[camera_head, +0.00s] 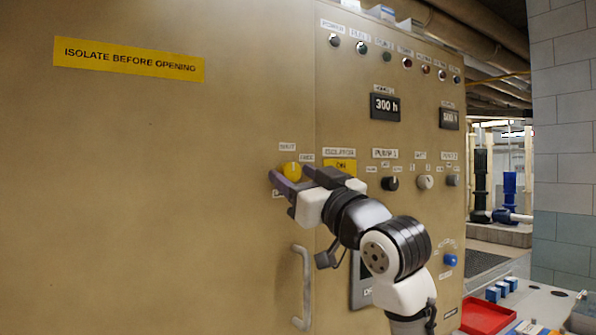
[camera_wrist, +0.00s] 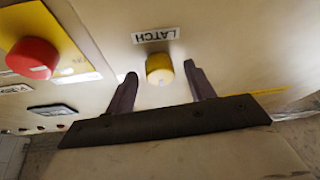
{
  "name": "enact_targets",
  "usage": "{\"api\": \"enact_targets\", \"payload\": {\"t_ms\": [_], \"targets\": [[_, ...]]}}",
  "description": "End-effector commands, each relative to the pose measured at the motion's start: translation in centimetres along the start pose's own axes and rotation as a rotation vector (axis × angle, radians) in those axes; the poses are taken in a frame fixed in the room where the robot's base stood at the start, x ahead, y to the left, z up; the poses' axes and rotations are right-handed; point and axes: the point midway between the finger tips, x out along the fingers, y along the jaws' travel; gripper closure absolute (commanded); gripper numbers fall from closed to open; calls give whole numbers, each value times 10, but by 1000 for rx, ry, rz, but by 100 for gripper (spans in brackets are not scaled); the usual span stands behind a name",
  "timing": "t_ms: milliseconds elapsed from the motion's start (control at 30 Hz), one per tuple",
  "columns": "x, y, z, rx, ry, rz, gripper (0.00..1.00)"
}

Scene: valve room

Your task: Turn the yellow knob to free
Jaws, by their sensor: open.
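The yellow knob (camera_head: 292,170) is on the tan cabinet front, left of centre in the head view. Small white labels sit around it; one to its upper right (camera_head: 307,157) seems to read FREE. In the wrist view the yellow knob (camera_wrist: 159,69) lies between the open fingertips, with a gap on both sides, beside an upside-down-tilted white label reading LATCH (camera_wrist: 155,35). My gripper (camera_head: 288,179) is open at the knob, one finger on each side; in the wrist view my gripper (camera_wrist: 161,75) shows no clear contact. The knob's pointer mark is too small to read.
A red knob (camera_wrist: 32,57) on a yellow plate is close by at left in the wrist view. A vertical handle (camera_head: 303,287) stands below my gripper. Several dials, lamps and displays fill the panel at right. A red tray (camera_head: 487,315) is at lower right.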

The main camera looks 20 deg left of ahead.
Motion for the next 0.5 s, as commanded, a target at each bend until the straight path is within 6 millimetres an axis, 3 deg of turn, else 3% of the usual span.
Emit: {"api": "enact_targets", "payload": {"t_ms": [233, 500], "targets": [[0, 0, 0, 0, 0, 0, 46], [0, 0, 0, 0, 1, 0, 82]]}}
